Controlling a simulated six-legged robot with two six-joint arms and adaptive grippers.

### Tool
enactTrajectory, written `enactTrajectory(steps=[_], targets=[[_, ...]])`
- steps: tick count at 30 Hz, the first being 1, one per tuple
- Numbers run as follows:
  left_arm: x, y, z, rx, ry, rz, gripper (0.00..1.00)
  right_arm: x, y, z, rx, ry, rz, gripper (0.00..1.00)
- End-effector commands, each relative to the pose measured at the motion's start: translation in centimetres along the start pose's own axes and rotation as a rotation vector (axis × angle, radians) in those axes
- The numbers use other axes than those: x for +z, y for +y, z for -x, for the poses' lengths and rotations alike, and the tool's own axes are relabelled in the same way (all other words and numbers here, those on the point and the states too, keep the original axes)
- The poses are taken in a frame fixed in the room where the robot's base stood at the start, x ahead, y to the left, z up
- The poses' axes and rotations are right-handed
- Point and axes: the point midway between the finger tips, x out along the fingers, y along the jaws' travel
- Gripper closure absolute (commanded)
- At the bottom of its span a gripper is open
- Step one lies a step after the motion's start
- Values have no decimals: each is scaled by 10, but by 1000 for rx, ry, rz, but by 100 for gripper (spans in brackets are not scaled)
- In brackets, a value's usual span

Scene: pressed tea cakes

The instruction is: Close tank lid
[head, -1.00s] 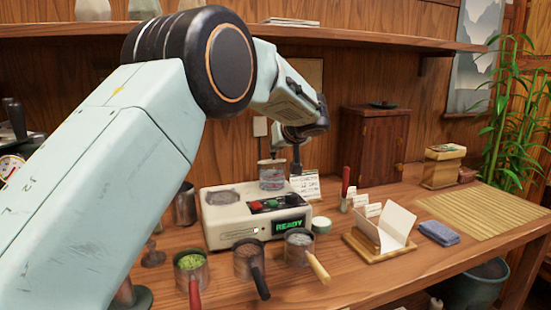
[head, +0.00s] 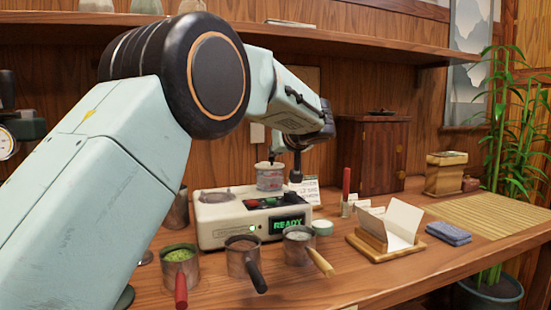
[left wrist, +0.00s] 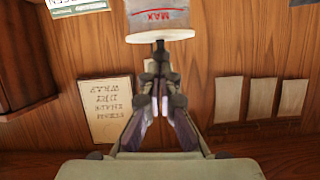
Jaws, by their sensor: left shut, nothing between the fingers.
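The tank (head: 270,180) is a small clear vessel with a grey-white band, standing on the back right of the cream machine (head: 225,220). Its pale lid (head: 268,166) appears to lie across the top. My left gripper (head: 296,176) points down just right of the tank, shut and empty. In the left wrist view, the tank (left wrist: 158,16) with its red MAX mark is at the top edge. The pale lid edge (left wrist: 160,36) lies just beyond the shut fingertips (left wrist: 160,48). I cannot tell whether they touch. My right gripper is out of view.
Several handled cups, including a green-filled one (head: 180,265), stand before the machine. A shelf (head: 330,37) runs above. The front right table is clear.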

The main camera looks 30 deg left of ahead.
Motion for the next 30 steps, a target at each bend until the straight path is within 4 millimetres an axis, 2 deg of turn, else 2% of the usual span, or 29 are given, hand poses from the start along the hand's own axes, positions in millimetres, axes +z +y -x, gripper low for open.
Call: enactTrajectory(steps=[9, 30], targets=[[3, 0, 0, -1, -1, 1, 100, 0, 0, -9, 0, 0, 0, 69], [2, 0, -1, -1, -3, 0, 100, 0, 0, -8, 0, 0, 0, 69]])
